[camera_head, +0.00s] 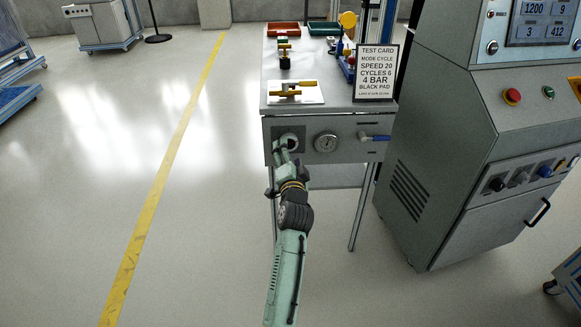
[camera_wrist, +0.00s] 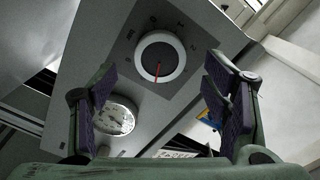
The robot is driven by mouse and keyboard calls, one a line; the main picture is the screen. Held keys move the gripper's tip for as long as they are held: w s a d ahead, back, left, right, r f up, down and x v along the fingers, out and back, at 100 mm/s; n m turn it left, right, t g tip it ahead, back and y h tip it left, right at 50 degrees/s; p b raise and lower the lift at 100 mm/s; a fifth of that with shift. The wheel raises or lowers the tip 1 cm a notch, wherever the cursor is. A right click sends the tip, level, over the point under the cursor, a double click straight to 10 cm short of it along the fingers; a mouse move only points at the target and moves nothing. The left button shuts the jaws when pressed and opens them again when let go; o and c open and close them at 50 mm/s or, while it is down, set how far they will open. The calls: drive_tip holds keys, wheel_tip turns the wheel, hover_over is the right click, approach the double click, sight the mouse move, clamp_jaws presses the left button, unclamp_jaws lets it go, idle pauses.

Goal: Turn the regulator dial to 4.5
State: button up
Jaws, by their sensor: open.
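The regulator dial (camera_head: 291,137) is a round knob on a dark square plate at the left of the bench's front panel. In the wrist view the dial (camera_wrist: 160,57) has a dark face, a pale rim and a red pointer line directed towards the picture's bottom.
A round pressure gauge (camera_head: 326,142) sits right of the dial, and a blue-handled valve (camera_head: 375,137) further right. A test card (camera_head: 376,72) on the bench reads "4 BAR" among other lines. A grey control cabinet (camera_head: 450,140) stands to the right.

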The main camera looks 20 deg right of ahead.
drive_tip(key=v, duration=0.8)
drive_tip(key=shift+w+r, duration=0.1)
drive_tip(key=shift+r, duration=0.05)
